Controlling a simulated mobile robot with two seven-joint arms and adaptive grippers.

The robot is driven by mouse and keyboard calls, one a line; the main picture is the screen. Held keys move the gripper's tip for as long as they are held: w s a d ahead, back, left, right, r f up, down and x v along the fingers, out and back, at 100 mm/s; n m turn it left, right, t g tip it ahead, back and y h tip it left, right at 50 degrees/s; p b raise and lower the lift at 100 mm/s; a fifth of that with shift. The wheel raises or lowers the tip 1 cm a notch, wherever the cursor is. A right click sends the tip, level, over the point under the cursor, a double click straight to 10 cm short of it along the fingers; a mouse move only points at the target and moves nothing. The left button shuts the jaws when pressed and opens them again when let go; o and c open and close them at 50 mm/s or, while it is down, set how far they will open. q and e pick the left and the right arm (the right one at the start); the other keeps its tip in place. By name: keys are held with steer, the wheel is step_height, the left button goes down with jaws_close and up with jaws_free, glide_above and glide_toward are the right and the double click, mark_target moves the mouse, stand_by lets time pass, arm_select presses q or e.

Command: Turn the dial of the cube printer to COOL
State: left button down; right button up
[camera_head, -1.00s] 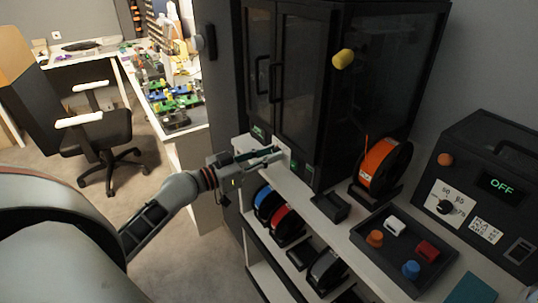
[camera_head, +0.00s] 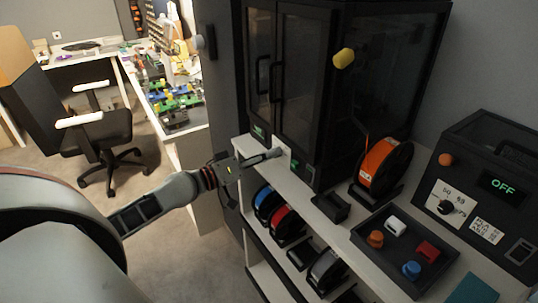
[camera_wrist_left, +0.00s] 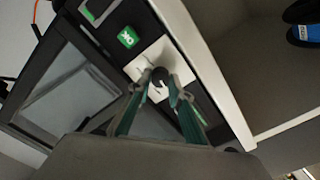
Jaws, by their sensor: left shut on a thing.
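The cube printer (camera_head: 330,90) is the tall black cabinet with dark glass doors. Its dial (camera_wrist_left: 160,77) is a small black knob on a white plate (camera_wrist_left: 148,66) on the low front strip, with a green lit button (camera_wrist_left: 128,38) beside it. In the head view the plate (camera_head: 284,151) is partly hidden by my left gripper (camera_head: 274,153). My left gripper (camera_wrist_left: 160,88) is shut on the dial, its teal fingers on either side of the knob. The plate's marks are too small and covered to read. My right gripper is not in view.
A black box (camera_head: 480,190) with its own dial and a lit OFF display stands at the right. An orange spool (camera_head: 383,165) and a tray (camera_head: 373,252) of coloured caps sit on the white bench.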

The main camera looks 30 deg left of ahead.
arm_select(q)
steer(key=shift+n, duration=0.6)
steer(key=c, duration=1.8)
jaws_free()
steer(key=shift+s+a+f, duration=0.1)
steer(key=shift+s+a, duration=0.1)
steer(key=shift+s, duration=0.2)
steer(key=v, duration=1.1)
steer(key=shift+s, duration=0.1)
